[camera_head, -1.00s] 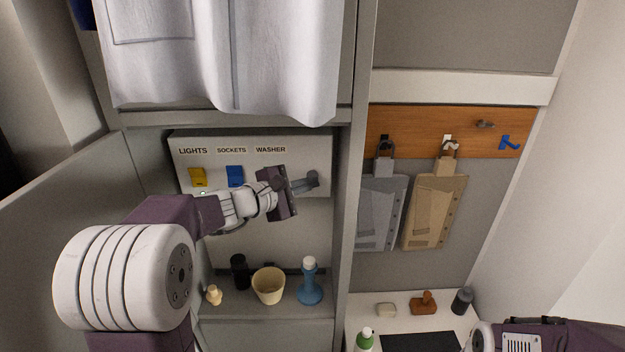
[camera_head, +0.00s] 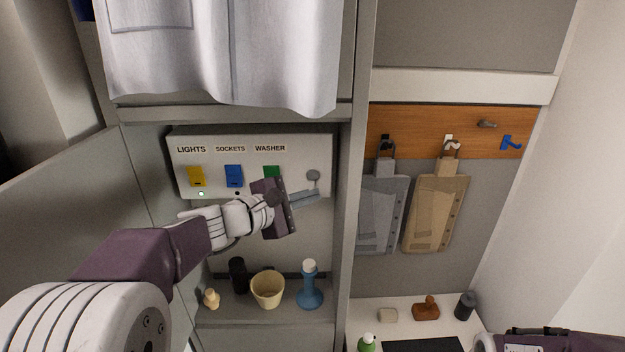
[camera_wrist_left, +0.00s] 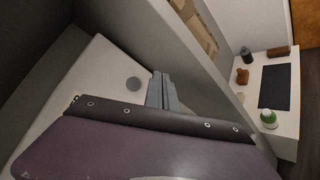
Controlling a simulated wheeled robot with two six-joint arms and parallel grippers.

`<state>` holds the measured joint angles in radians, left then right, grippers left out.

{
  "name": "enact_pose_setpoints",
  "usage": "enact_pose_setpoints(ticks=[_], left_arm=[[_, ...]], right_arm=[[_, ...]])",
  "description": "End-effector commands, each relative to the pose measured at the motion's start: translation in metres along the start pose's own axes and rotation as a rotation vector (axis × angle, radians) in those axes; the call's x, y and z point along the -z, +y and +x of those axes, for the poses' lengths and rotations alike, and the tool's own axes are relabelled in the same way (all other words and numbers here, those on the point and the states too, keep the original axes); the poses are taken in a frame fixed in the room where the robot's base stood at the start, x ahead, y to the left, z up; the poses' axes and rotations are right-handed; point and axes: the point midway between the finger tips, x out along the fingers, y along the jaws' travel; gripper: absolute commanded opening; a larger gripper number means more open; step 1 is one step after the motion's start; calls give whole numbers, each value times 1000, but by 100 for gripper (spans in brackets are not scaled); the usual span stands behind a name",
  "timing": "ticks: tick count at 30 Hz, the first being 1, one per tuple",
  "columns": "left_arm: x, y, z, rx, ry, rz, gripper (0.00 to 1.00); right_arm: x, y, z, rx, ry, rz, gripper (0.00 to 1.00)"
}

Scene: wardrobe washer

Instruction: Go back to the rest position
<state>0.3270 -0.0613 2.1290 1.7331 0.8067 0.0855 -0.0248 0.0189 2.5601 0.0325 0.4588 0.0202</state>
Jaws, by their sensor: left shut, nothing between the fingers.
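My left gripper (camera_head: 304,198) is shut and empty in the head view. It is in front of the lower right part of the white switch panel (camera_head: 215,165), below a round grey knob (camera_head: 313,175). Its closed fingers also show in the left wrist view (camera_wrist_left: 163,92). The panel has a yellow switch (camera_head: 196,176) under LIGHTS, a blue switch (camera_head: 234,176) under SOCKETS and a green switch (camera_head: 271,172) under WASHER, partly hidden by my gripper. Part of my right arm shows at the bottom right, but its gripper is out of view.
Below the panel, a shelf holds a black bottle (camera_head: 237,275), a cream cup (camera_head: 267,289), a blue bottle (camera_head: 310,287) and a small wooden piece (camera_head: 211,299). A divider (camera_head: 349,200) stands to the right. Grey (camera_head: 381,213) and tan (camera_head: 434,213) boards hang beyond it.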

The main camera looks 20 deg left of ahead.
Motion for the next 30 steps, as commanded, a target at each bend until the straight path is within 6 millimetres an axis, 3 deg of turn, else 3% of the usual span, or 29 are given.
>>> enact_pose_setpoints(ticks=[15,18,20,23,24,26,27,30], left_arm=[[0,0,0,0,0,0,0],[3,-13,2,30,4,15,0],[9,-42,6,99,12,54,0],[27,-124,9,307,30,185,0],[36,-162,6,409,32,258,0],[52,-217,-3,565,27,383,0],[64,-253,-13,670,17,474,0],[97,-334,-44,931,-39,744,0]], right_arm=[[0,0,0,0,0,0,0],[0,0,4,0,0,0,0],[-1,0,12,0,0,0,0],[-3,1,31,0,0,0,0],[-4,1,40,0,0,0,0],[-5,1,52,0,0,0,0],[-6,1,60,0,0,0,0],[-9,2,84,0,0,0,0]])
